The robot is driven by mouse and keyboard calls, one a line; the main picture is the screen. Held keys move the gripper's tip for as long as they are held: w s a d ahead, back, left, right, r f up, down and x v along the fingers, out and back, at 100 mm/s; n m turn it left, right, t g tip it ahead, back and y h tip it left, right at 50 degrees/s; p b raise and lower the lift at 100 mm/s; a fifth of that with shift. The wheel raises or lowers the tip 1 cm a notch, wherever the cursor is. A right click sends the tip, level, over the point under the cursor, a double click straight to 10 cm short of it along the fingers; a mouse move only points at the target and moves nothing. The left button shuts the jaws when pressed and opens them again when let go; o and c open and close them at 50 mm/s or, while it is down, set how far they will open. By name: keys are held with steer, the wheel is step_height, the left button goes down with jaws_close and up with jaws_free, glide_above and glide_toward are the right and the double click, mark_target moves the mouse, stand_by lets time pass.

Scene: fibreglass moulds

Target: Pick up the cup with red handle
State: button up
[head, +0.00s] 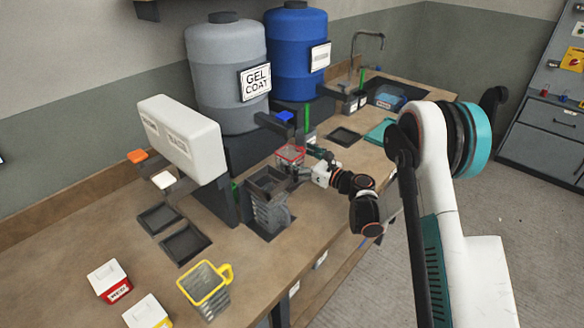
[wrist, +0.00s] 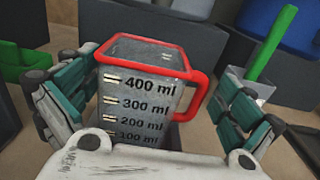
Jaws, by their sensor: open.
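The cup with the red handle and red rim (wrist: 140,95) is a clear square measuring cup with ml marks. In the wrist view it stands upright between the fingers of my gripper (wrist: 160,110), with its handle towards the right finger. The fingers are spread, and a gap shows between the left finger and the cup; whether the right finger touches the handle I cannot tell. In the head view the cup's red rim (head: 290,153) shows at the tip of my gripper (head: 306,168), below the dispensers. The cup's lower part is hidden there.
A yellow-handled cup (head: 205,285) stands at the front of the bench (head: 90,235). A stack of grey cups (head: 270,208) stands close beside my gripper. A grey gel coat drum (head: 226,75) and a blue drum (head: 297,50) rise behind. A green handle (wrist: 270,45) shows in the wrist view.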

steer(key=shift+x, duration=0.8)
steer(key=shift+d, duration=0.1)
steer(key=c, duration=1)
